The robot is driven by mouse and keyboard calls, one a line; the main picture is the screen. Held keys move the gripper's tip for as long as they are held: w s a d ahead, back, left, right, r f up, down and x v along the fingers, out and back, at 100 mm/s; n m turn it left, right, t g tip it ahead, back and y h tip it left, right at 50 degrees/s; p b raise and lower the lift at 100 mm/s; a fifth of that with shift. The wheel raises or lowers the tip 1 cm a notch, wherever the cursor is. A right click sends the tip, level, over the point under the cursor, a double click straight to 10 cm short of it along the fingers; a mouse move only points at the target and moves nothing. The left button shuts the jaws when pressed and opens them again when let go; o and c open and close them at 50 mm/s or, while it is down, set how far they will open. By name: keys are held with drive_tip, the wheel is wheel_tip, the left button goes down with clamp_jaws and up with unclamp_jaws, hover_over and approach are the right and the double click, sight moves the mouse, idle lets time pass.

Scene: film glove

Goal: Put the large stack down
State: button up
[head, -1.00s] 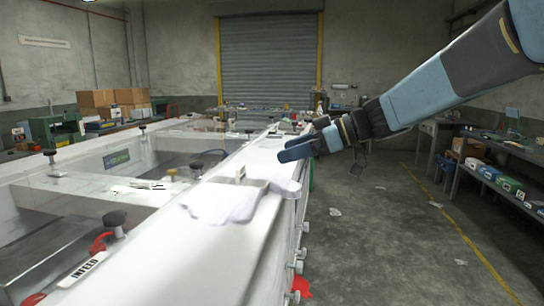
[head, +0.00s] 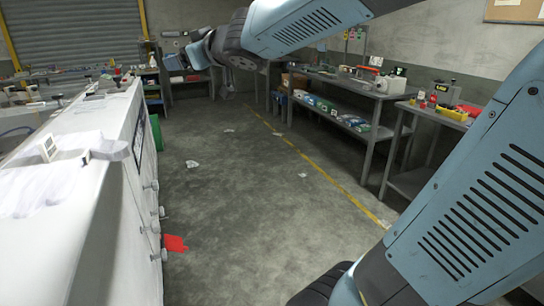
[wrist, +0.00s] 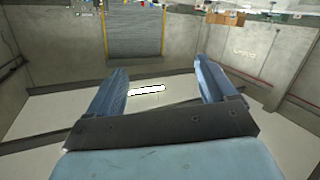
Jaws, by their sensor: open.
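My gripper (head: 193,50) is raised at the top of the head view, above the floor and to the right of the white machine. In the wrist view my gripper (wrist: 163,66) is open, with its two blue fingers wide apart and nothing between them. A flat white stack (head: 30,195) lies on the machine's top at the left edge of the head view, partly cut off. A smaller white piece (head: 110,149) lies at the top's right edge, by a small upright tag (head: 48,148). I cannot tell which is the large stack. My gripper touches neither.
The white machine (head: 85,240) fills the left, with knobs along its side. A red patch (head: 174,243) lies on the floor beside it. Workbenches (head: 350,88) stand along the right wall. The floor (head: 235,190) between is mostly clear, with a few scraps.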

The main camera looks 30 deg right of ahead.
drive_tip(key=s+d+f+m+g+h, duration=0.3)
drive_tip(key=s+d+f+m+h, duration=0.4)
drive_tip(key=s+d, duration=0.4)
drive_tip(key=s+a+f+g+y, duration=0.1)
drive_tip(key=s+a+f+g, duration=0.1)
drive_tip(key=s+f+g, duration=0.4)
drive_tip(key=s+f, duration=0.3)
drive_tip(key=s, duration=0.4)
drive_tip(key=shift+f, duration=0.4)
